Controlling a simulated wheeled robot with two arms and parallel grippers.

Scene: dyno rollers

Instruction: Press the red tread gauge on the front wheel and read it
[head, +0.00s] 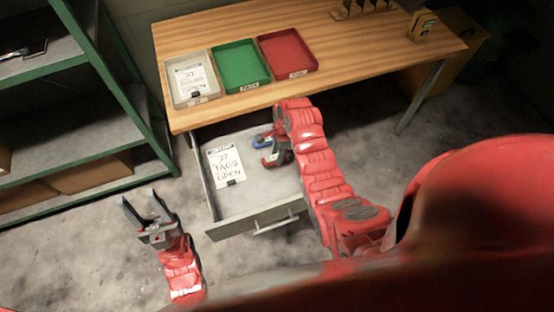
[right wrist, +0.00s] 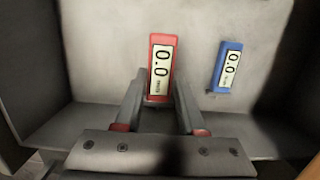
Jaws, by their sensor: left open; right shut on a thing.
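The red tread gauge (right wrist: 160,62) lies in the open drawer (head: 258,212) under the table, its display showing 0.0. My right gripper (right wrist: 158,88) is shut on its near end, one finger on each side. In the head view, my right gripper (head: 280,150) reaches down into the drawer and partly hides the red gauge (head: 269,160). My left gripper (head: 141,202) is open and empty above the floor, left of the drawer. No wheel is in view.
A blue gauge (right wrist: 227,67), also reading 0.0, lies right of the red one in the wrist view. The drawer holds a note (head: 226,166). The wooden table (head: 340,60) carries a grey tray (head: 205,98), a green tray (head: 240,88) and a red tray (head: 288,76). Green shelving (head: 120,95) stands left.

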